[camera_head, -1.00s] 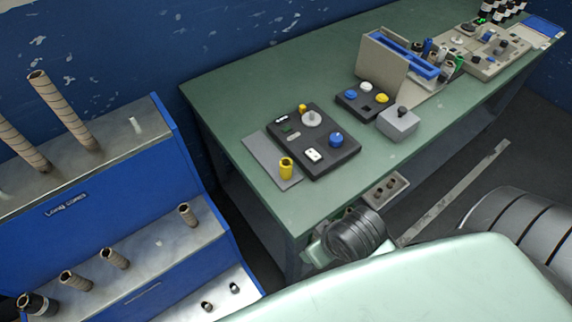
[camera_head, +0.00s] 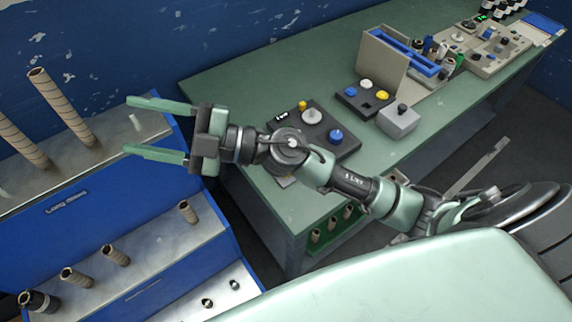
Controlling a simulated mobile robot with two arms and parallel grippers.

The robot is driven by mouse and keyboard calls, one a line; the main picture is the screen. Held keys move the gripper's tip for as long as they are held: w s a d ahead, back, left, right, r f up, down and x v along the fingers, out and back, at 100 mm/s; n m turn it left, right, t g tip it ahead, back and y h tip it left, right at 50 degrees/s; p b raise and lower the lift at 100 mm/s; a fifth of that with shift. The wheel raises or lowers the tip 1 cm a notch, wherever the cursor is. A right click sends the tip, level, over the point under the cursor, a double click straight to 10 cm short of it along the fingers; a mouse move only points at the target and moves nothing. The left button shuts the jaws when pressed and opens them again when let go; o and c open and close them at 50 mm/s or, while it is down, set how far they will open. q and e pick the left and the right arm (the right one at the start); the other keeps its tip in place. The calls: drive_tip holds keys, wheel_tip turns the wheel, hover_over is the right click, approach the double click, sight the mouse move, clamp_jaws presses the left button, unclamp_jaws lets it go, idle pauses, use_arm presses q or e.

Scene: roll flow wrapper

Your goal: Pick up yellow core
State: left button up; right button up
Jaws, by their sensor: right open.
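My right arm reaches across the picture from the lower right. Its gripper (camera_head: 128,125) is open and empty, with its two pale green fingers pointing left over the blue rack. The yellow core, a short yellow cylinder, is not visible now; my right arm covers the near left end of the table where it stood in the earlier frame. A small yellow piece (camera_head: 302,105) shows on the dark panel (camera_head: 345,151), just beyond my arm. My left gripper is not in view.
The blue stepped rack (camera_head: 77,226) holds several brown cores at left. On the green table (camera_head: 240,84) stand a button box (camera_head: 364,98), a grey box (camera_head: 398,120) and a beige holder (camera_head: 382,60). The table's far left part is clear.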

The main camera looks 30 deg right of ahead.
wheel_tip(320, 180, down, 15)
drive_tip(key=s+d+n+g+h, duration=0.2)
drive_tip(key=s+n+g+h, duration=0.1)
drive_tip(key=n+g+h, duration=0.5)
drive_tip(key=w+d+f+m+h, duration=0.1)
drive_tip(key=d+f+h, duration=0.1)
drive_tip(key=d, duration=0.6)
drive_tip(key=w+d+f+m+g+h, duration=0.1)
drive_tip(key=w+d+f+h, duration=0.1)
drive_tip(key=d+h, duration=0.3)
drive_tip(key=w+d+f+m+h, duration=0.2)
drive_tip(key=d+f+h, duration=0.1)
drive_tip(key=d, duration=0.8)
drive_tip(key=shift+d+g+h, duration=0.35)
drive_tip(key=shift+g+h, duration=0.05)
drive_tip(key=shift+h, duration=0.2)
drive_tip(key=f, duration=0.2)
drive_tip(key=f+p, duration=0.1)
drive_tip(key=f, duration=0.1)
drive_tip(key=f+p, duration=0.1)
drive_tip(key=f, duration=0.1)
drive_tip(key=shift+s+a+f, duration=0.1)
drive_tip(key=shift+a, duration=0.2)
drive_tip(key=shift+f, duration=0.65)
clamp_jaws()
